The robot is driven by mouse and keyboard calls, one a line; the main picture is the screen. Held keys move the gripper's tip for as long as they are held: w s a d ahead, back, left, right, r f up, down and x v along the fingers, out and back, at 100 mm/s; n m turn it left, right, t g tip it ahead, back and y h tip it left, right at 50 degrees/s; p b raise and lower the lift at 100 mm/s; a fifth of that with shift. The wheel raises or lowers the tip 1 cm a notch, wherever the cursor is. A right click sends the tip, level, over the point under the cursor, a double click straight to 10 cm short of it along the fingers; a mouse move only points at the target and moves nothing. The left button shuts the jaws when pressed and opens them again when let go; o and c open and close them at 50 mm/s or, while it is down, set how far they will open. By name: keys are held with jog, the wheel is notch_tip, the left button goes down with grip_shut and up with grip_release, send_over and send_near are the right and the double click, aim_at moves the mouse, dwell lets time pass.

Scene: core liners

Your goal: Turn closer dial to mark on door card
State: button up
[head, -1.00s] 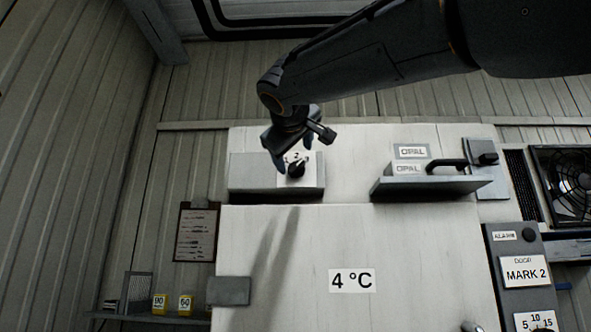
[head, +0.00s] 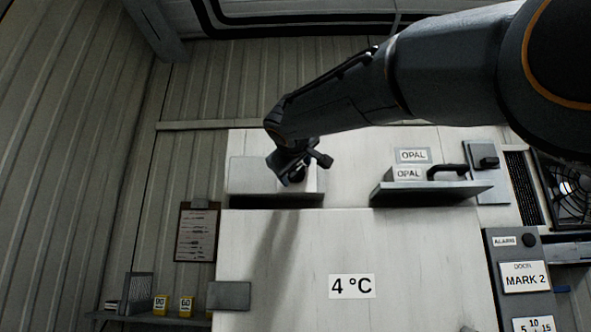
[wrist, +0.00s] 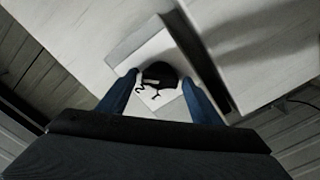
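The closer dial (wrist: 160,75) is a black knob on a white numbered plate (wrist: 150,50), on the grey closer box (head: 252,175) above the door. Numerals 2 and 1 show beside it in the wrist view. My gripper (head: 291,182) is in front of the box and hides most of the dial in the head view. In the wrist view, the blue fingers of my gripper (wrist: 160,98) are apart on either side of the dial, with gaps visible. Where the dial points is unclear. The door card (head: 525,278) reads DOOR MARK 2.
A grey shelf (head: 435,190) with OPAL labels and a black handle juts out to the right of the box. The pale door (head: 290,285) carries a 4 °C label. A clipboard (head: 197,235) and yellow blocks (head: 173,305) are at left.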

jog(key=c, duration=0.8)
jog(key=shift+c, duration=0.2)
jog(key=shift+n, duration=0.4)
jog(key=n+p, duration=0.1)
jog(key=n, duration=0.2)
jog(key=shift+n, duration=0.4)
jog(key=shift+f+n+p, duration=0.1)
jog(key=shift+n+p, duration=0.5)
jog(key=shift+n, duration=1.5)
jog(key=o, duration=1)
jog(key=shift+o, duration=0.2)
